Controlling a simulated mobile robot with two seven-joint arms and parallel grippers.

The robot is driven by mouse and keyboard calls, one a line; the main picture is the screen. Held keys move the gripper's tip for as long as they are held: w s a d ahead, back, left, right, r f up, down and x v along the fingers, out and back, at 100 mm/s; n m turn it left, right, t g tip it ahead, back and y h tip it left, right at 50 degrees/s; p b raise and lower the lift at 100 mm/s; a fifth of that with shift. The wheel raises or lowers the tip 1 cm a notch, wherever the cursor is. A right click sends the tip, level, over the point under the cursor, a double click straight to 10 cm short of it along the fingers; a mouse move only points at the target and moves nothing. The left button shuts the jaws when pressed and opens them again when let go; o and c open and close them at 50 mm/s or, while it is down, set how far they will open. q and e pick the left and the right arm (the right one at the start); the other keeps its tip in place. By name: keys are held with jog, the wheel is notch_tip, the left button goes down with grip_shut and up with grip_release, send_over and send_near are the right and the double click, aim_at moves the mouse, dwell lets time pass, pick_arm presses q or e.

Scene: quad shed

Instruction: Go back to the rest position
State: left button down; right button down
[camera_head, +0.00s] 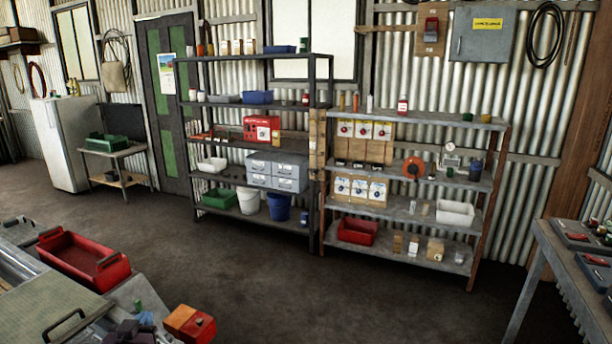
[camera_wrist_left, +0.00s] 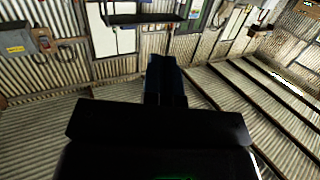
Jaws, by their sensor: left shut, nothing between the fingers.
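My left gripper (camera_wrist_left: 166,68) shows in the left wrist view, its two dark fingers together with nothing between them. Beyond the fingertips are the shed's corrugated wall and roof, seen upside down, and the fingers touch nothing that I can see. My right gripper is in neither view.
A red tray (camera_head: 84,262) and an orange-red box (camera_head: 190,323) are close by at the lower left. Two loaded shelf units (camera_head: 253,138) (camera_head: 400,208) stand along the wall. A table (camera_head: 550,246) stands at the right. The middle floor (camera_head: 330,295) is clear.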

pick_arm(q)
jog(key=s+d+f+g, duration=0.1)
jog(key=s+d+f, duration=0.1)
jog(key=s+f, duration=0.3)
jog(key=s+d+f+m+g, duration=0.1)
jog(key=s+f, duration=0.4)
jog(key=s, duration=0.8)
jog(key=s+d+f+g+h, duration=0.1)
jog(key=s+d+f+g, duration=0.2)
jog(key=s, duration=0.6)
notch_tip(320, 180, down, 2)
jog(key=shift+s+d+f+m, duration=0.25)
jog(key=shift+d+m, duration=0.05)
jog(key=shift+d, duration=0.75)
